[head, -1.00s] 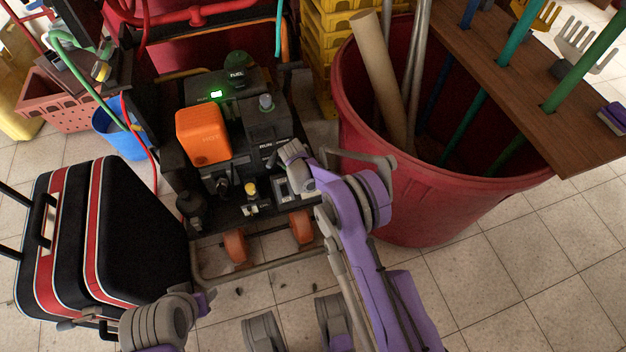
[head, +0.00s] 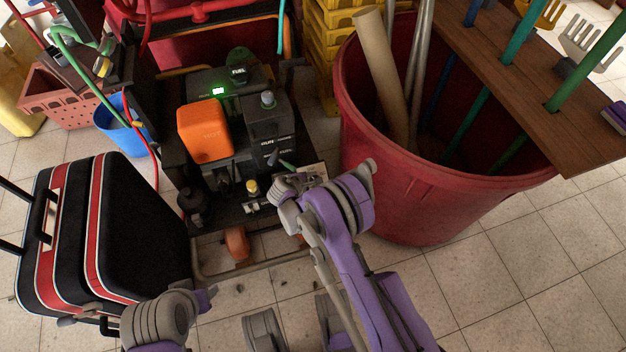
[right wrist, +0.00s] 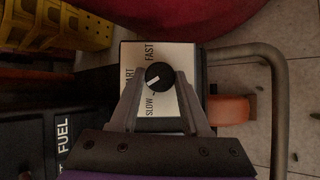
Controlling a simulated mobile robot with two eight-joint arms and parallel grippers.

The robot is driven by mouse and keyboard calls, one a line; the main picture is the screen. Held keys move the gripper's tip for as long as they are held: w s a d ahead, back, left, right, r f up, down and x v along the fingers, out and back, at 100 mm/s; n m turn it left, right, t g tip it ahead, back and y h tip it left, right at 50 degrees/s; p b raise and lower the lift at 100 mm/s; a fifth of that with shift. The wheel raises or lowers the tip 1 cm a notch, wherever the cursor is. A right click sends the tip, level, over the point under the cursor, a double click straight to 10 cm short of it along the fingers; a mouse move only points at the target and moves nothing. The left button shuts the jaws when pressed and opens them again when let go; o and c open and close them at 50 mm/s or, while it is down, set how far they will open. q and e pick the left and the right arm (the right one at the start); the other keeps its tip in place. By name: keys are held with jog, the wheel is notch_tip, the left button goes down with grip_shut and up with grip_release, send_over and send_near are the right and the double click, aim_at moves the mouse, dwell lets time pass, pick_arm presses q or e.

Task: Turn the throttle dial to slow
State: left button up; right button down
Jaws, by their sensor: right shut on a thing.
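The throttle dial (right wrist: 159,76) is a black knob with a white pointer line, on a white plate (right wrist: 187,57) in the right wrist view. The plate reads FAST at the top, START at the left, partly covered, and SLOW at the bottom. The pointer faces left and slightly down, between START and SLOW. My right gripper (right wrist: 160,81) is shut on the dial, one finger on each side. In the head view my right wrist hides the dial, and a sliver of its plate (head: 314,171) shows.
The generator (head: 268,125) has an orange HOT cover (head: 203,131), a green light and an orange wheel (head: 237,243). A red bin (head: 430,205) stands close right of my arm. A black and red suitcase (head: 140,235) stands left. Floor is free at the lower right.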

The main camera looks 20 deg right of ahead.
jog(key=n+t, duration=0.1)
jog(key=n, duration=0.1)
jog(key=n+t, duration=0.1)
jog(key=shift+s+f+n, duration=0.15)
jog(key=shift+n, duration=0.25)
jog(key=shift+s+d+n+t+y, duration=0.1)
jog(key=shift+n+t+y, duration=0.2)
jog(key=shift+n+t, duration=1.3)
jog(key=shift+n+g, duration=0.3)
jog(key=shift+n, duration=0.3)
jog(key=shift+c, duration=1.8)
grip_release()
jog(key=p+v, duration=0.2)
jog(key=v, duration=0.8)
jog(key=shift+s, duration=0.35)
